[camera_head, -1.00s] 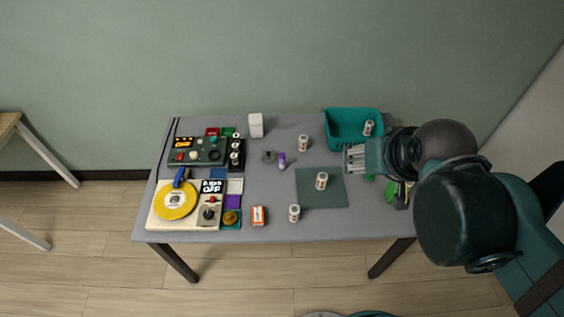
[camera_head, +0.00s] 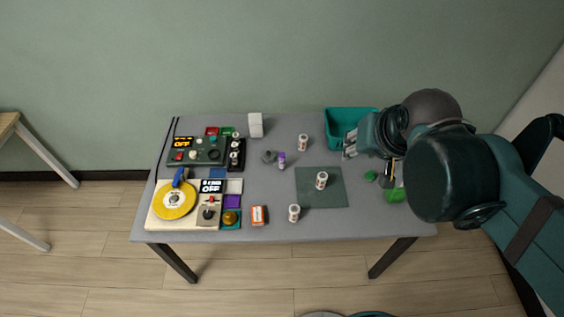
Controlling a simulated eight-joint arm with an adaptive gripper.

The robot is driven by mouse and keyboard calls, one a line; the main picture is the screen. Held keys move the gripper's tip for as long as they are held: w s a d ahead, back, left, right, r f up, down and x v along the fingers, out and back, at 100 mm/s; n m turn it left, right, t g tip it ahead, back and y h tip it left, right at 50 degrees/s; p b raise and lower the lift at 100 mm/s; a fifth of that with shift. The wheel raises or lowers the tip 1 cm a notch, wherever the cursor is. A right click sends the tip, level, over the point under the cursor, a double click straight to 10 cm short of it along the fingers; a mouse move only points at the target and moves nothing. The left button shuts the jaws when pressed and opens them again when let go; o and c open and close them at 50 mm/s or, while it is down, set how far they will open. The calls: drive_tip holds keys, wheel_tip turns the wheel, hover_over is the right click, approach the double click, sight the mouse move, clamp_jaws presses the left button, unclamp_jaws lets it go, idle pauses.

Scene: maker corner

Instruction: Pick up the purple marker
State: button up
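The purple marker (camera_head: 281,160) is a small short purple item with a pale part, standing near the middle of the grey table, left of the dark mat. My gripper (camera_head: 348,148) is above the right part of the table, in front of the teal basket. It is well to the right of the marker and apart from it. Its fingers are small and partly hidden by my arm, so I cannot tell whether they are open or shut.
The teal basket (camera_head: 340,118) stands at the back right, partly behind my arm. A small grey object (camera_head: 268,156) sits just left of the marker. Electronics and a yellow disc (camera_head: 174,200) fill the left side.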

drive_tip(key=w+a+f+m+g+b, duration=0.2)
drive_tip(key=w+a+f+m, duration=0.15)
drive_tip(key=w, duration=0.55)
drive_tip(key=m+g+b, duration=0.3)
drive_tip(key=m, duration=0.6)
hover_over(281, 154)
drive_tip(key=s+d, duration=0.5)
drive_tip(key=d, duration=0.1)
wheel_tip(281, 154, down, 16)
drive_tip(key=w+a+f+m, duration=0.1)
drive_tip(key=a+f, duration=0.1)
drive_tip(key=f, duration=0.2)
drive_tip(key=w+a+f+m+g+b, duration=0.1)
drive_tip(key=w+f, duration=0.1)
drive_tip(key=f, duration=0.2)
drive_tip(key=w+a+f+m, duration=0.1)
drive_tip(key=w+a+f, duration=0.1)
drive_tip(key=f, duration=0.2)
drive_tip(key=shift+a+f+b, duration=0.15)
drive_tip(key=shift+a+b, duration=0.15)
drive_tip(key=shift+a, duration=0.05)
drive_tip(key=shift+a+f+m, duration=0.15)
drive_tip(key=shift+f+m, duration=0.2)
drive_tip(key=shift+f, duration=1.3)
drive_tip(key=shift+f, duration=0.1)
